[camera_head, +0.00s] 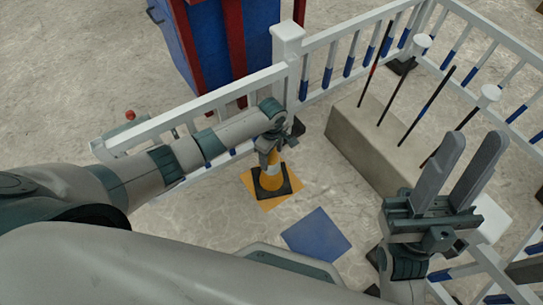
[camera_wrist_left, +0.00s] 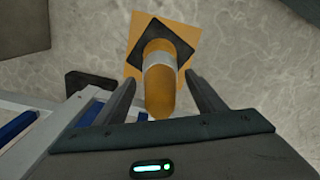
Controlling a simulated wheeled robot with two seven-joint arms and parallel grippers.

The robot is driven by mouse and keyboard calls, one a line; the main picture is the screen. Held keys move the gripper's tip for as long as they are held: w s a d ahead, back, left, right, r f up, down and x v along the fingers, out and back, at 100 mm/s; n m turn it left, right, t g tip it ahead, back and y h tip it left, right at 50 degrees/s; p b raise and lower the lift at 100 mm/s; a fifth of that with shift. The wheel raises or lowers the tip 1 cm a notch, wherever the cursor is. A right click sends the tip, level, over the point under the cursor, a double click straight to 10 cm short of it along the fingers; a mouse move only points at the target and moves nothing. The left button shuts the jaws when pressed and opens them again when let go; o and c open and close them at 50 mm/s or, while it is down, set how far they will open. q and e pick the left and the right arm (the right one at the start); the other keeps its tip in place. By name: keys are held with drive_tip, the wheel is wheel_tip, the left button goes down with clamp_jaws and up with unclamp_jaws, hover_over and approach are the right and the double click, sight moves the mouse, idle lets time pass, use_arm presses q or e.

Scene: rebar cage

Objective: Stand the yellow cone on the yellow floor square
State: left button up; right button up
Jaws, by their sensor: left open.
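The yellow cone (camera_head: 273,182) stands upright on its dark square base, on the yellow floor square (camera_head: 251,183). In the left wrist view the cone (camera_wrist_left: 160,88) with its pale band shows from above, with its base within the yellow square (camera_wrist_left: 181,31). My left gripper (camera_head: 270,152) is at the cone's top; in the left wrist view its two fingers (camera_wrist_left: 161,92) are spread on either side of the cone, with gaps visible. My right gripper (camera_head: 468,155) is open and empty at the right, pointing up.
A blue floor square (camera_head: 316,234) lies right of the yellow one. A concrete block (camera_head: 362,150) with upright rebars stands behind it. White railings (camera_head: 340,38) with blue sleeves run around the area, one close under my left arm. A blue and red container (camera_head: 215,45) stands beyond.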

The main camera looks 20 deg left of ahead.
use_arm(q)
wheel_tip(320, 180, up, 9)
drive_tip(key=p, duration=0.3)
drive_tip(key=shift+r+p, duration=0.4)
drive_tip(key=shift+r, duration=0.25)
use_arm(e)
drive_tip(key=w+a+f+m+g+h, duration=0.1)
drive_tip(key=w+a+f+g+h, duration=0.1)
drive_tip(key=a+f+g, duration=0.3)
drive_tip(key=shift+f+m+g+h, duration=0.3)
drive_tip(key=shift+f+m+h, duration=0.15)
drive_tip(key=shift+f, duration=0.7)
use_arm(q)
drive_tip(key=shift+d, duration=0.1)
use_arm(e)
drive_tip(key=shift+w, duration=0.1)
